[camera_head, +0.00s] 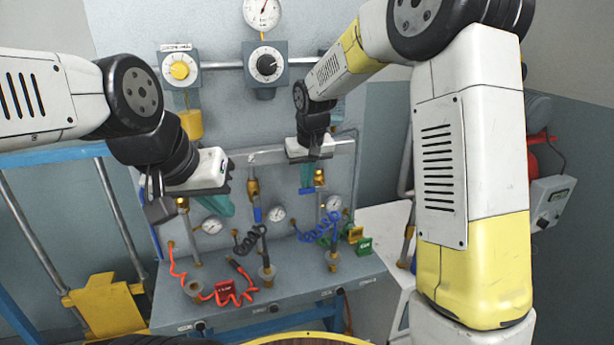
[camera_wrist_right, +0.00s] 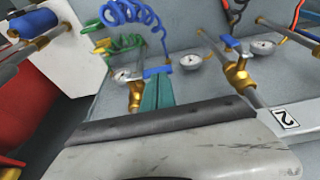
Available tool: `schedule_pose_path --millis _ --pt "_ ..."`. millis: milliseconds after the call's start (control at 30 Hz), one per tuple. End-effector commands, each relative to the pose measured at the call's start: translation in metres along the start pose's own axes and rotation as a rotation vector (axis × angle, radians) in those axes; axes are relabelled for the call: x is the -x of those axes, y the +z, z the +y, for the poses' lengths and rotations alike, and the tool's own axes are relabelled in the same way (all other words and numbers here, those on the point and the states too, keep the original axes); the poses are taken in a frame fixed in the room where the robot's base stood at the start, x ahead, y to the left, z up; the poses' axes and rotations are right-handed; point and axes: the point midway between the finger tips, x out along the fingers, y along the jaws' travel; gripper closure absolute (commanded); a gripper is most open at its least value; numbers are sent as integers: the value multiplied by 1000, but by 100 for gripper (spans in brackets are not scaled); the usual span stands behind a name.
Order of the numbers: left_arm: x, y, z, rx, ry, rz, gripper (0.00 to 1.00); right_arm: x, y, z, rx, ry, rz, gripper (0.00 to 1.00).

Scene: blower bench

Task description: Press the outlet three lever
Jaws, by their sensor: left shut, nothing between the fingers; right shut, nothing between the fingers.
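The outlet three lever (camera_wrist_right: 158,71) is a short blue handle by a brass valve (camera_wrist_right: 134,96) in the right wrist view. In the head view that valve (camera_head: 319,177) is at the right of the panel. My right gripper (camera_head: 306,184) is shut and empty, its teal fingers pointing down in front of the lever and partly covering it. In the wrist view the fingertips (camera_wrist_right: 158,82) meet the lever in the picture; I cannot tell whether they touch. My left gripper (camera_head: 225,208) is shut and empty, in front of the left part of the panel.
The middle outlet has a brass valve (camera_head: 252,188) and blue lever (camera_head: 257,214); a "2" label (camera_wrist_right: 287,118) shows in the wrist view. Small gauges (camera_head: 333,203), a blue coiled hose (camera_head: 318,229) and a red hose (camera_head: 222,291) are close below. The grey bench (camera_head: 300,283) projects beneath.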

Motion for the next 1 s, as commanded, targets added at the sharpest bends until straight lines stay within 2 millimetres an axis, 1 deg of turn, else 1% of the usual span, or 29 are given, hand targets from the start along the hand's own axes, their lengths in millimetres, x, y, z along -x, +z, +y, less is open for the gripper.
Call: schedule_pose_path --millis 467,667,867,1000 --pt "0 0 0 0 0 0 100 -5 2 -4 26 82 -1 100" --pt "0 0 0 0 0 0 100 -10 4 -8 50 151 -3 100" --pt "0 0 0 0 0 0 100 -19 6 -14 95 292 -3 100" --pt "0 0 0 0 0 0 100 -28 9 -16 134 422 -3 100"
